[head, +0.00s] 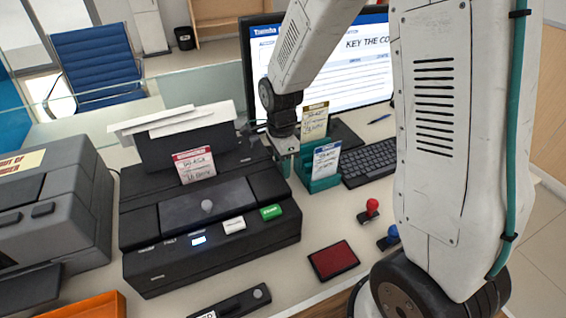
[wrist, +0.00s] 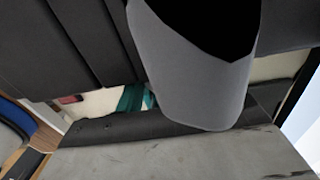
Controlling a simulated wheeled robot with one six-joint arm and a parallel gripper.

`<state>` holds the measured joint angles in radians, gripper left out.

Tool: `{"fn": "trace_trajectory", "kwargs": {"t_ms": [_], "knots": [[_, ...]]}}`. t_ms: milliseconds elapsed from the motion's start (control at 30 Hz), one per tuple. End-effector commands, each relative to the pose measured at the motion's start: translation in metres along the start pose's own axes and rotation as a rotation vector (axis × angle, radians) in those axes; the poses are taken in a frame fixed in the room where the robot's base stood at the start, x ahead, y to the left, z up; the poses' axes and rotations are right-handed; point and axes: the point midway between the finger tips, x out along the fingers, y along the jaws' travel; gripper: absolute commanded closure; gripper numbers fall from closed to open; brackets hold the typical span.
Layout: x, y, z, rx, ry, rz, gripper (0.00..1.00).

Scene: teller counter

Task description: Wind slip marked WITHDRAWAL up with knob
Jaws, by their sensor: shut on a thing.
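A slip with a red header (head: 195,165) stands upright in the slot of the black slip machine (head: 210,225). Its printing is too small to read, so I cannot tell whether it says WITHDRAWAL. My gripper (head: 286,158) is at the upper right end of the machine, shut on what appears to be the side knob, which the jaws hide. In the wrist view a large grey rounded shape (wrist: 200,75) fills the middle; I cannot tell whether it is the knob or part of my gripper.
A teal holder (head: 318,183) with a yellow slip (head: 314,121) and a blue-headed slip (head: 326,160) stands close right of my gripper. A keyboard (head: 370,163), monitor (head: 345,60), red ink pad (head: 333,260) and stamps (head: 370,208) lie farther right. A grey printer (head: 50,205) is left.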

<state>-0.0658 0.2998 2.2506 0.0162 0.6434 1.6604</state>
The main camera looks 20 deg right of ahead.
Motion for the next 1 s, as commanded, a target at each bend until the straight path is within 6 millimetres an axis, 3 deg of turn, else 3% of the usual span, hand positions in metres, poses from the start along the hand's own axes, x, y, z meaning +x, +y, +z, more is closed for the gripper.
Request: {"fn": "trace_trajectory", "kwargs": {"t_ms": [300, 733, 767, 800, 1000], "knots": [[0.0005, 0.0044, -0.0009, -0.002, -0.008, -0.260, 0.85], [-0.0001, 0.0040, -0.0006, 0.000, -0.011, -0.302, 0.85], [-0.0001, 0.0039, -0.0005, -0.001, -0.011, -0.302, 0.54], [-0.0001, 0.0040, -0.0005, -0.001, -0.011, -0.302, 0.43], [0.0002, 0.0043, 0.0003, -0.002, -0.011, -0.301, 0.41]]}}
